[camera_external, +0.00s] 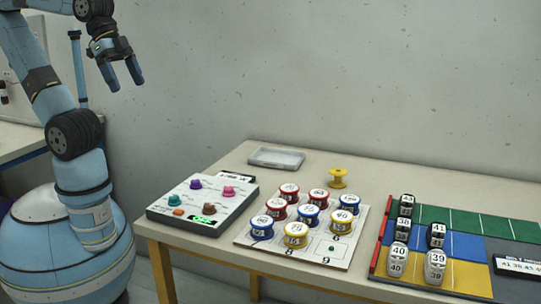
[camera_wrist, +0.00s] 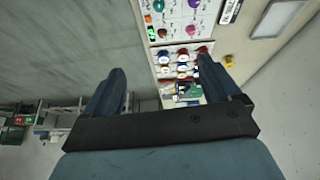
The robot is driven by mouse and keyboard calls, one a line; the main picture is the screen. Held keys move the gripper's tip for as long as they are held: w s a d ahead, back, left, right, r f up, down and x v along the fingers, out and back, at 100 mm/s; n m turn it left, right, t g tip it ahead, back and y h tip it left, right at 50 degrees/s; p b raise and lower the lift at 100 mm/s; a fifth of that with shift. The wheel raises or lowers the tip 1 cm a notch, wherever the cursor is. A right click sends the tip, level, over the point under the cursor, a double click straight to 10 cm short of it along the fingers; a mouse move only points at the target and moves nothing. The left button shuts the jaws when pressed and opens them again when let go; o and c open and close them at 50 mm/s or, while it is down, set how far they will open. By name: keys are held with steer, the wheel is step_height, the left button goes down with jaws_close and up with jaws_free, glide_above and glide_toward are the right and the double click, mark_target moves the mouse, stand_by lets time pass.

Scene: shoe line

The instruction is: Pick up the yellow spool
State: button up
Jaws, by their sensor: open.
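The yellow spool (camera_external: 338,178) stands on the table behind the numbered board, apart from the other spools. In the wrist view the yellow spool (camera_wrist: 229,60) is small, just right of the right finger's tip. My gripper (camera_external: 121,73) is open and empty, high above and to the left of the table in the external view. Its two dark blue fingers (camera_wrist: 157,74) are spread wide in the wrist view, with nothing between them close by. The gripper is far from the spool.
A white board (camera_external: 346,246) holds several red, blue and yellow-rimmed spools with numbered tops. A grey tray (camera_external: 276,158) lies left of the yellow spool. A control box (camera_external: 168,206) with coloured knobs is at left. A coloured rack (camera_external: 455,275) with numbered shoes is at right.

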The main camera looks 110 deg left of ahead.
steer(key=w+a+f+n+g+h, duration=0.15)
steer(key=w+a+n, duration=0.25)
steer(key=w, duration=0.6)
steer(key=w+a+f+n+h, duration=0.2)
steer(key=w+a+n, duration=0.3)
steer(key=w, duration=0.5)
steer(key=w+a+f+n+g+h, duration=0.15)
steer(key=w+a+n, duration=0.25)
steer(key=w, duration=0.6)
steer(key=w+a+f+n+t+h, duration=0.1)
steer(key=w+a+f+n+t, duration=0.1)
steer(key=a+f, duration=0.5)
steer(key=w+a+f+n+t+h, duration=0.2)
steer(key=w+a+f+n, duration=0.3)
steer(key=a, duration=0.6)
steer(key=w+a+f+n+t+h, duration=0.1)
steer(key=w+a+f+n, duration=0.3)
steer(key=a+f, duration=0.6)
steer(key=shift+w+f+n+t+h, duration=0.1)
steer(key=shift+w+n+t+h, duration=0.15)
steer(key=shift+n+t, duration=0.65)
steer(key=shift+a+f, duration=0.1)
steer(key=shift+f, duration=0.05)
glide_toward(343, 180)
steer(key=x, duration=0.3)
steer(key=shift+w+f, duration=0.3)
steer(key=shift+w, duration=0.05)
steer(key=shift+d+x, duration=0.25)
steer(key=shift+x, duration=2.4)
steer(key=shift+s+r, duration=0.15)
